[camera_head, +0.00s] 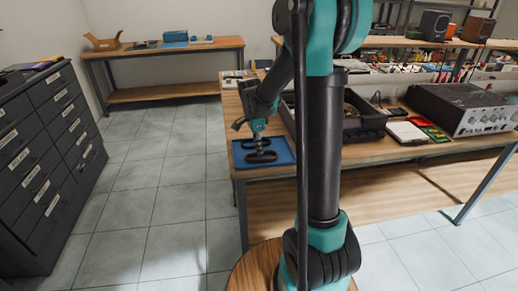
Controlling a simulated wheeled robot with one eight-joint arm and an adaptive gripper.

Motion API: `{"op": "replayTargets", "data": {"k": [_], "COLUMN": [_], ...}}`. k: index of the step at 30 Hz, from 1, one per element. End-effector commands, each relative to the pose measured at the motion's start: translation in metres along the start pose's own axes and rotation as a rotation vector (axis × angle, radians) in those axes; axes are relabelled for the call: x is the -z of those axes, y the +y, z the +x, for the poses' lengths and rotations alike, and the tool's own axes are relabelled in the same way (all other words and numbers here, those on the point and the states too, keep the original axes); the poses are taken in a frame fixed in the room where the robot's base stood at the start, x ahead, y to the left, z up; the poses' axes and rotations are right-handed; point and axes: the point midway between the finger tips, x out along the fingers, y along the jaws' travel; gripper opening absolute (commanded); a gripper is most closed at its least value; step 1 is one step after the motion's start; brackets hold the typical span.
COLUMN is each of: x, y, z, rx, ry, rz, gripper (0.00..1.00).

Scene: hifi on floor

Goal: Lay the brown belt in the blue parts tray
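The blue parts tray (284,147) lies flat at the near left corner of the workbench. A dark brown looped belt (262,158) shows inside the tray, low against its floor. My gripper (259,149) points down over the tray, right above the belt and overlapping it in the picture. The fingers are small here, so I cannot tell whether they are open or shut, or whether they touch the belt.
A black crate (372,122) stands right of the tray, partly behind my arm. A silver and black amplifier (468,110) is farther right on the bench. A dark drawer cabinet (45,150) stands at left. The tiled floor (160,190) between is clear.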

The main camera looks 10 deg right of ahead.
Motion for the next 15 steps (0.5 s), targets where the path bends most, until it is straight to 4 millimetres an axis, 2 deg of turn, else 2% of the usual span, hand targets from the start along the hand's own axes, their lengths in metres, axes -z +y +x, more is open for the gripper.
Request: {"op": "replayTargets", "data": {"k": [5, 6, 11, 15], "x": [-0.0003, -0.0003, -0.0002, -0.0003], "y": [-0.0001, -0.0002, -0.0001, -0.0001], "z": [0.0023, 0.0024, 0.0022, 0.0021], "rx": [0.000, 0.000, 0.000, 0.000], "ry": [0.000, 0.000, 0.000, 0.000], "rz": [0.000, 0.000, 0.000, 0.000], "gripper": [0.00, 0.07, 0.26, 0.26]}}
